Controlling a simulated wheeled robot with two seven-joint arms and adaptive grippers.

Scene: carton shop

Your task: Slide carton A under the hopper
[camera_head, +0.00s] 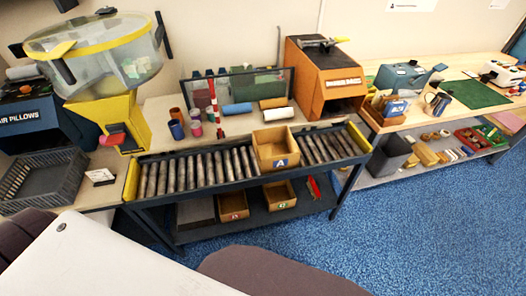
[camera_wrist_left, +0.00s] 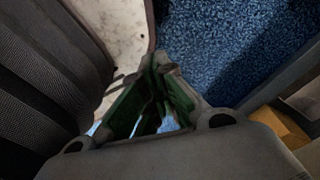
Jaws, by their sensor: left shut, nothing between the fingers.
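Carton A (camera_head: 276,148) is an open brown box with a blue "A" label. It sits upright on the roller conveyor (camera_head: 197,173), right of its middle. The hopper (camera_head: 105,55) is a clear bin with a yellow rim above a yellow chute (camera_head: 112,115), at the conveyor's left end. The carton stands well to the right of the chute, with bare rollers between them. My left gripper (camera_wrist_left: 155,90) shows in the left wrist view with green-lined fingers, shut and empty, above the blue floor. Neither gripper shows in the head view.
Two cartons (camera_head: 232,206) (camera_head: 279,195) sit on the shelf below the conveyor. A black crate (camera_head: 42,180) stands at the left. Cups and rolls (camera_head: 277,114) stand behind the conveyor, with an orange machine (camera_head: 322,80) behind its right end. Blue floor (camera_head: 430,220) is clear at the right.

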